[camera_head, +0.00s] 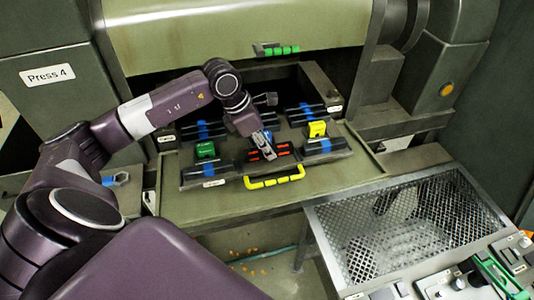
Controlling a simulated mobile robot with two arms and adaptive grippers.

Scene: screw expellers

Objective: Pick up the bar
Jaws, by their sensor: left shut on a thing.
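My left gripper (262,153) reaches in from the left and points down at the middle of the tray area under the press. It is shut at a dark bar with orange-red marks (283,151); the fingers cover part of this bar, and the exact contact is hard to see. A small blue patch shows just behind the fingers. Several other dark bars with blue middles lie around it, such as one at the front right (325,147) and one at the front left (209,174). My right gripper is not in view.
A green block (205,149) and a yellow block (317,129) stand to either side of the gripper. A yellow handle (274,182) sticks out in front. A mesh-covered bin (322,220) is at the right. The press housing (240,35) overhangs behind.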

